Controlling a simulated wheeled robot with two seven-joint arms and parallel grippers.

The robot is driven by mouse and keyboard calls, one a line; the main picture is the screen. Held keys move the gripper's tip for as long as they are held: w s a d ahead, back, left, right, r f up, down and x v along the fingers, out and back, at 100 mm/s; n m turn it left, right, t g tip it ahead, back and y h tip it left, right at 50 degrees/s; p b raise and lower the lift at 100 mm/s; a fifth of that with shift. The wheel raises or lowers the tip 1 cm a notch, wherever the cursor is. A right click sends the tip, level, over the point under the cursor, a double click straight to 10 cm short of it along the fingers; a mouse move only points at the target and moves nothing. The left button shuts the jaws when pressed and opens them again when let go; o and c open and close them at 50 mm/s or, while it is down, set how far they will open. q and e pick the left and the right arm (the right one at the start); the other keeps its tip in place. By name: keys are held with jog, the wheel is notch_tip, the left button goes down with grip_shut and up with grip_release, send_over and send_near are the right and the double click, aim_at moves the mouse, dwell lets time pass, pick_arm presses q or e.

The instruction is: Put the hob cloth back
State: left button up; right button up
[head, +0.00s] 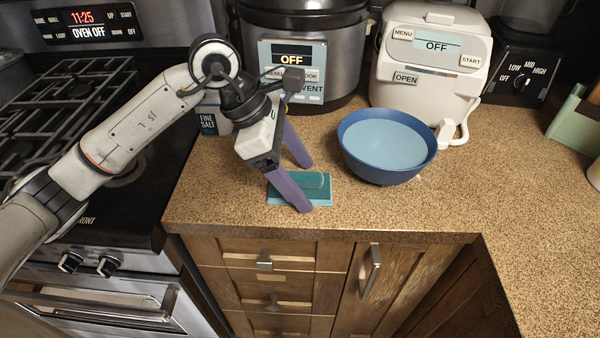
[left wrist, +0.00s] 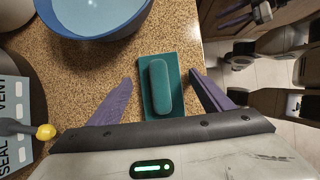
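A teal rectangular piece (head: 325,192), which may be the hob cloth, lies flat on the counter near its front edge. It also shows in the left wrist view (left wrist: 174,62), with a thicker, rounded teal-green piece (left wrist: 160,86) on top. I cannot tell which of the two is the cloth. My left gripper (head: 303,187) is open above them. In the left wrist view its purple fingers (left wrist: 162,80) are on either side of the pieces, with visible gaps. Purple and white parts at the top right of that view look like my right gripper (left wrist: 238,19); its opening is unclear.
A blue bowl (head: 360,163) with a pale blue fill stands just right of the teal pieces. Behind are a dark cooker (head: 330,60), a white appliance (head: 425,95) and a salt box (head: 208,120). The gas hob (head: 60,95) is left. The counter's right side has free room.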

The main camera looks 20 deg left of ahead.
pick_arm(q)
jog(key=shift+r, duration=0.25)
jog(key=v, duration=1.1)
jog(key=shift+a+r, duration=0.25)
jog(key=shift+r, duration=0.05)
jog(key=shift+s+f, duration=0.1)
